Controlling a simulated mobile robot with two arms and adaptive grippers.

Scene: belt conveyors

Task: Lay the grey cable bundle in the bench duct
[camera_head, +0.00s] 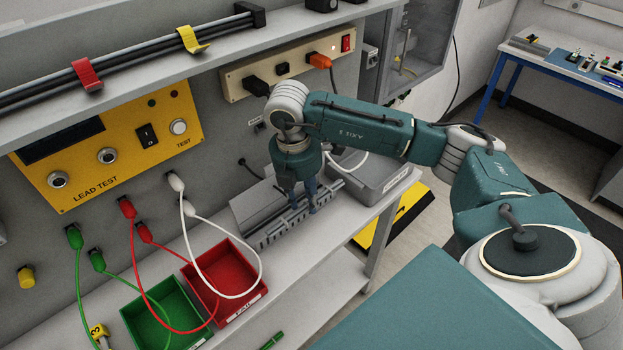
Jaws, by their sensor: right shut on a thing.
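The bench duct (273,236) is a grey slotted channel along the back of the bench, against the wall panel. My right gripper (304,207) points down over the duct, its blue fingers at the duct's right half. It is shut on the grey cable bundle (331,187), which shows as a thin grey length running along the duct's top. The fingers hide part of the bundle, and its grey blends with the duct, so I cannot tell how deep it sits. My left gripper is not in view.
A shelf (150,52) with strapped dark cables overhangs. The bench front below the duct is clear.

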